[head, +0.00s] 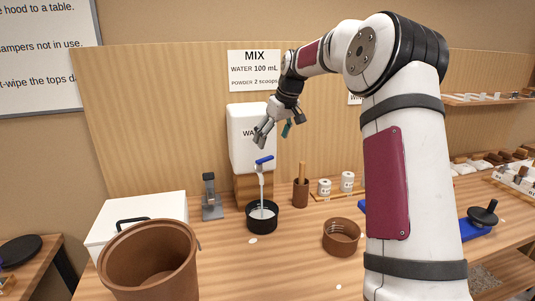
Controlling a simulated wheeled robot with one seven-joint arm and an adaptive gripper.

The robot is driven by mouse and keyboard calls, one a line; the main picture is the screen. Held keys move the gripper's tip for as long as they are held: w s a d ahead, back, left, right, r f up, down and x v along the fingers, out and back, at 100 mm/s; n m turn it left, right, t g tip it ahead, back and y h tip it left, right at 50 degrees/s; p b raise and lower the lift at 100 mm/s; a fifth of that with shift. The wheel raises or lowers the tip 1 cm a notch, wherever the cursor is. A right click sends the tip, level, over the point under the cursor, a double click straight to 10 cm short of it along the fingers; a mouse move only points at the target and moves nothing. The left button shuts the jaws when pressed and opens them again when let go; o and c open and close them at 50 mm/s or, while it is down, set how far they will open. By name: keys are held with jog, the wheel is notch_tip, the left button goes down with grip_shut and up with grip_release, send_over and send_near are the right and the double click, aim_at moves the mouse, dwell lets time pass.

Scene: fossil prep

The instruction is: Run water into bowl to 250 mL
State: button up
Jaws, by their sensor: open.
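A white water container (239,151) stands on a wooden block at the back of the table. Its tap has a blue lever (264,160), and a pale stream or spout runs down below it. A black bowl (251,224) stands under the tap, with light liquid inside and pale marks on its inner wall; the level is too small to read. My gripper (270,140) is open and empty just above the blue lever, in front of the container. I cannot tell whether a finger touches the lever.
A brown bucket (150,262) and a white box (125,216) stand at the left front. A brown bowl (341,238), a brown cup with a wooden handle (301,193) and small white jars (347,181) are to the right. A sign (254,71) reads water 100 mL.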

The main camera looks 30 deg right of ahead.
aim_at(265, 158)
jog(key=x, duration=0.7)
jog(key=shift+w+f+p, duration=0.15)
jog(key=shift+f+p, duration=0.15)
jog(key=shift+p, duration=0.1)
jog(key=shift+a, duration=0.1)
jog(key=c, duration=1.2)
